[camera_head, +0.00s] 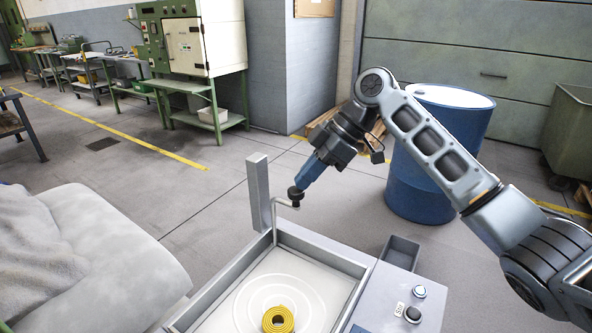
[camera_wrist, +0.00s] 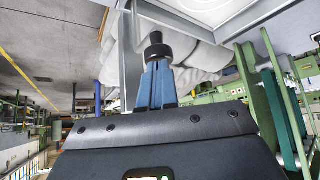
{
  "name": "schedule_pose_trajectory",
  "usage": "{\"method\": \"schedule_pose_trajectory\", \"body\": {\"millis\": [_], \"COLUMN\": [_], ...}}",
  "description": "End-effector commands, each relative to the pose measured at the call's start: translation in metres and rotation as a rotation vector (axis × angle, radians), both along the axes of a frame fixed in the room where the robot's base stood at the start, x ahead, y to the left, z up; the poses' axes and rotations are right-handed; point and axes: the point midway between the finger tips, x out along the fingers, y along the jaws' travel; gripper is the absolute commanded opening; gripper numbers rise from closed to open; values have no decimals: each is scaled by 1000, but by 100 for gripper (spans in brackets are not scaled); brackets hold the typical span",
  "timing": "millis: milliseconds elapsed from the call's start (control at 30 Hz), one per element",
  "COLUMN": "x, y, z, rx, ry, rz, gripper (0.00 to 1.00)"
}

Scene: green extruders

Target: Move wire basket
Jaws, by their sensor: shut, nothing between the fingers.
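I cannot clearly make out a wire basket in either view. A pale, basket-like bin (camera_head: 212,115) sits on the low shelf under the green machine, too small to tell whether it is wire. My gripper (camera_head: 299,188) is in the middle of the head view, pointing down and left, far in front of that bin. Its blue fingers also show in the wrist view (camera_wrist: 155,82), shut with nothing held. A black round knob shows at the fingertips; I cannot tell whether they touch it.
A blue drum (camera_head: 428,150) stands behind my arm. A grey-covered seat (camera_head: 95,255) is at the lower left. A yellow roll (camera_head: 278,319) lies in the tray in front. The green machine (camera_head: 185,50) and workbenches stand at the back left. Open floor (camera_head: 150,190) lies between.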

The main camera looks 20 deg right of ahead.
Motion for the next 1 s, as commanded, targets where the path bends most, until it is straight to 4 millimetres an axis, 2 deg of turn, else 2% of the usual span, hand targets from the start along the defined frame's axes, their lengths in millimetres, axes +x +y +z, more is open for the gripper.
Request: {"method": "schedule_pose_trajectory", "body": {"millis": [33,267,500,767,1000], "x": [0,0,0,-6,-7], "y": [0,0,-3,-28,-30], "z": [-11,-35,-29,-20,-20], "rx": [0,0,-1,-1,-1], "ry": [3,4,2,2,1], "rz": [0,-1,-1,-1,1], "gripper": [0,0,0,0,0]}}
